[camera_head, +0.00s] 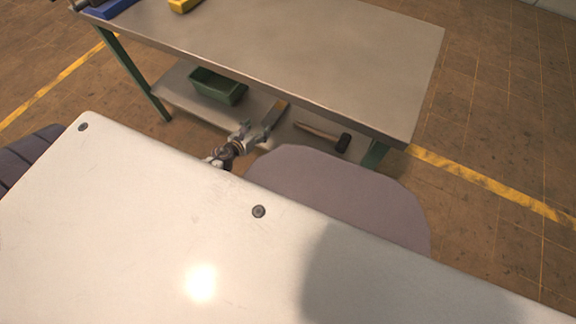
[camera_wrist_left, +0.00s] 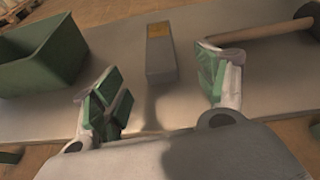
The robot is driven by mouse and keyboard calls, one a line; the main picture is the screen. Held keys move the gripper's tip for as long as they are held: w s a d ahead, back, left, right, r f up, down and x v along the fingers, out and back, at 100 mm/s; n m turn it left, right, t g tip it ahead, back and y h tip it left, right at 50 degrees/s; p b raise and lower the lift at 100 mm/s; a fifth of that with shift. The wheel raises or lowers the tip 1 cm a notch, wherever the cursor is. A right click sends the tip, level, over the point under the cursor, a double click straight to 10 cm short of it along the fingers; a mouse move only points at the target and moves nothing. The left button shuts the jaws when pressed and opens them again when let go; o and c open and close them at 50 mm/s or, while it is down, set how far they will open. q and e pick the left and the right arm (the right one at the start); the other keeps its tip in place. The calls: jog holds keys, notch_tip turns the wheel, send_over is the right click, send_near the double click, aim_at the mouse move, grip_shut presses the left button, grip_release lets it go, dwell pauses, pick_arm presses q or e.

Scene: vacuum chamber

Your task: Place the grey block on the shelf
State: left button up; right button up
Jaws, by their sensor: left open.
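The grey block (camera_head: 271,117), with a yellow-orange patch at its far end, lies on the lower shelf (camera_head: 172,90) of a workbench. In the left wrist view the block (camera_wrist_left: 161,60) lies ahead, roughly centred between the fingers. My left gripper (camera_head: 251,134) is at the front edge of that shelf, just short of the block's near end. In the wrist view my left gripper (camera_wrist_left: 160,88) is open and its fingers are apart, with nothing between them. My right gripper is not in view.
A green bin (camera_head: 217,86) stands on the shelf left of the block, and a hammer (camera_head: 323,134) lies to its right. The bench top (camera_head: 290,50) overhangs the shelf. A blue item (camera_head: 108,8) and a yellow item (camera_head: 183,5) are at the top's far left.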

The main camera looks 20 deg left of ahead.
pick_arm(q)
jog(key=n, duration=0.2)
jog(key=d+n, duration=0.1)
jog(key=shift+s+d+r+y, duration=0.1)
jog(key=shift+s+r+y, duration=0.25)
jog(key=shift+s+y, duration=0.05)
jog(key=s+d+r+n+g+h, duration=0.2)
jog(key=s+d+n+g, duration=0.1)
jog(key=s+d+n, duration=0.5)
jog(key=s+d+r+n+g+h, duration=0.1)
jog(key=s+d+n+g, duration=0.3)
jog(key=n, duration=1.9)
jog(key=s+d+h, duration=0.1)
jog(key=s+d, duration=0.4)
jog(key=d, duration=0.5)
jog(key=shift+d+r, duration=0.2)
jog(key=shift+r, duration=0.2)
